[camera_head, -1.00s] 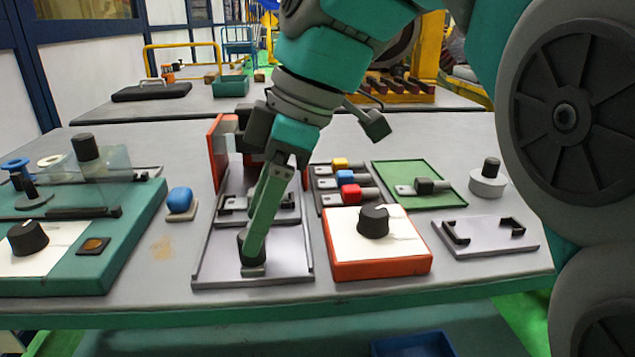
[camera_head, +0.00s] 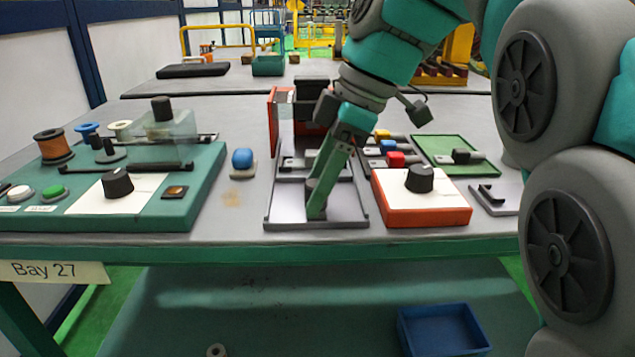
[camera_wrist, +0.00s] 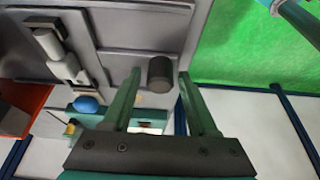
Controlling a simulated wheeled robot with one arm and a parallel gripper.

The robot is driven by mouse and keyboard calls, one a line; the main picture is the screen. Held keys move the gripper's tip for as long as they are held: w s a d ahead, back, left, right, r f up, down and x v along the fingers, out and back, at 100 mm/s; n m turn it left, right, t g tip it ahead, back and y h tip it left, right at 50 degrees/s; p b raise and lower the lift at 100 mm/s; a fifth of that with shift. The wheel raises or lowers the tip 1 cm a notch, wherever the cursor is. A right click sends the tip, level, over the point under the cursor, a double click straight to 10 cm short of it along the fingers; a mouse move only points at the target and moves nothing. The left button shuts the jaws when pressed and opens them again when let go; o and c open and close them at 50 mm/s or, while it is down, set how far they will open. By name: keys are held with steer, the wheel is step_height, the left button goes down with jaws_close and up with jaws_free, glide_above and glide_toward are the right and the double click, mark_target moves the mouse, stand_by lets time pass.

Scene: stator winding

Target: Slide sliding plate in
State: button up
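The sliding plate (camera_head: 345,207) is a flat grey plate on the table, in front of an orange and dark upright housing (camera_head: 273,120). It sticks out toward the table's front edge. Its dark round knob (camera_wrist: 160,74) shows in the wrist view. My gripper (camera_head: 317,214) reaches down over the front part of the plate. In the wrist view my gripper (camera_wrist: 159,73) has one green finger on each side of the knob, with visible gaps, so it is open around it. In the head view the finger mostly hides the knob. A grey metal part (camera_wrist: 55,52) lies farther back.
An orange box with a black knob (camera_head: 420,180) stands close on the right. A blue-topped button (camera_head: 243,160) and a teal panel (camera_head: 205,190) are on the left. A green tray (camera_head: 440,142) is at the back right. A blue bin (camera_head: 440,330) sits below the table.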

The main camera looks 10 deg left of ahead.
jaws_close()
stand_by(1.1)
